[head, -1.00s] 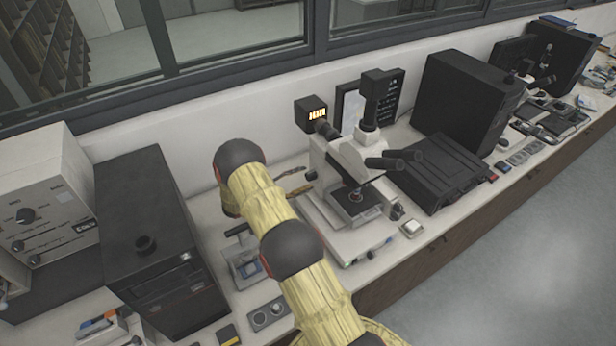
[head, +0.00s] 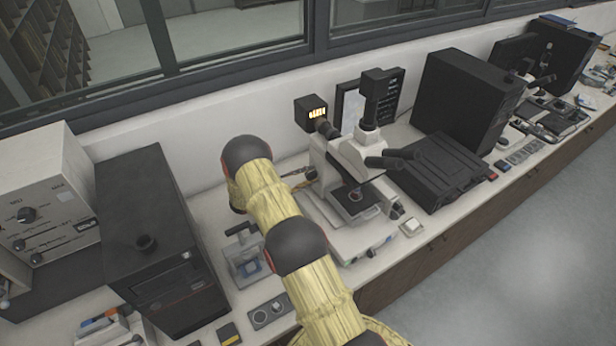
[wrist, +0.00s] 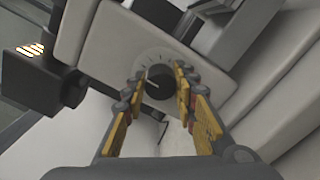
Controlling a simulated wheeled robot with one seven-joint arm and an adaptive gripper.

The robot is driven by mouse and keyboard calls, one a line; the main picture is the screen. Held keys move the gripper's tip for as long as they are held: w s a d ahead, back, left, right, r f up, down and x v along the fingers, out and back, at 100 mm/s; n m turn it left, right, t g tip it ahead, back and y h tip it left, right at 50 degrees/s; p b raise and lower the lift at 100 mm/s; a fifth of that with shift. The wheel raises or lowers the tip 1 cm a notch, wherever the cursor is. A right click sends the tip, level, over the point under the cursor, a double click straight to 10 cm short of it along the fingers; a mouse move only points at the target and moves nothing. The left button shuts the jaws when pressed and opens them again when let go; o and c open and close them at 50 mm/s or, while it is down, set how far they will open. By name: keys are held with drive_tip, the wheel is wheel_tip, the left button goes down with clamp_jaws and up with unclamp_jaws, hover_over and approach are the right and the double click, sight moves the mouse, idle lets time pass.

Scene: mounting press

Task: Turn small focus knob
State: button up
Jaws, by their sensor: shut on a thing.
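The white microscope (head: 340,158) stands on the bench right of my arm in the head view. In the wrist view, a small dark round knob (wrist: 158,83) sits on its pale side, with a marked ring around it. My gripper (wrist: 157,88) has its yellow fingers on either side of this knob and is shut on it. The fingertips partly cover the knob's edges. In the head view my arm hides the knob, and the gripper is hard to make out there.
A dark case (head: 438,172) lies right of the microscope, with a black computer tower (head: 470,100) behind it. Another black tower (head: 160,240) stands left of my arm. A lit box (head: 312,112) sits on the microscope's back. The floor in front is clear.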

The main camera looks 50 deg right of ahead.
drive_tip(key=c, duration=0.4)
drive_tip(key=shift+c, duration=0.3)
drive_tip(key=shift+n, duration=0.3)
drive_tip(key=n+b, duration=0.2)
drive_tip(key=shift+f+n, duration=0.1)
drive_tip(key=shift+n, duration=0.3)
drive_tip(key=n+b, duration=0.1)
drive_tip(key=n, duration=0.3)
drive_tip(key=shift+n, duration=0.3)
drive_tip(key=n, duration=0.5)
drive_tip(key=shift+n+t, duration=0.3)
drive_tip(key=n, duration=0.4)
drive_tip(key=shift+p, duration=0.3)
drive_tip(key=shift+n, duration=0.4)
